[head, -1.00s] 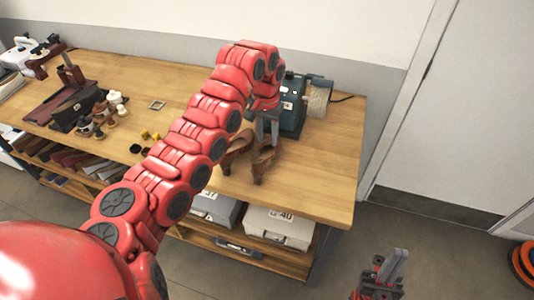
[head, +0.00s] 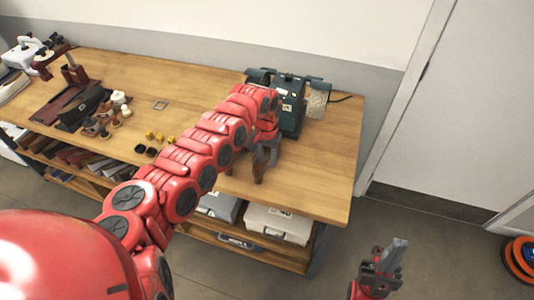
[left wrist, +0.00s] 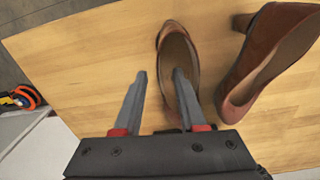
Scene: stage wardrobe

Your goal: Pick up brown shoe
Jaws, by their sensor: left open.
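Two brown heeled shoes stand on the wooden workbench near its front edge. The nearer brown shoe (head: 259,174) shows just below my left gripper (head: 265,158) in the head view; the other is mostly hidden by my left arm. In the left wrist view, one brown shoe (left wrist: 176,38) lies by the fingertips and a second brown shoe (left wrist: 262,52) stands to its right. My left gripper (left wrist: 161,74) is open there, with its right finger over the first shoe's opening and its left finger beside it. My right gripper (head: 394,254) hangs away from the bench; its opening is unclear.
A dark green machine (head: 290,100) with a roller stands behind the shoes. Small jars and yellow pieces (head: 150,136) lie left on the workbench (head: 320,160). Boxes (head: 278,224) sit on the shelf below. The bench's right end is clear.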

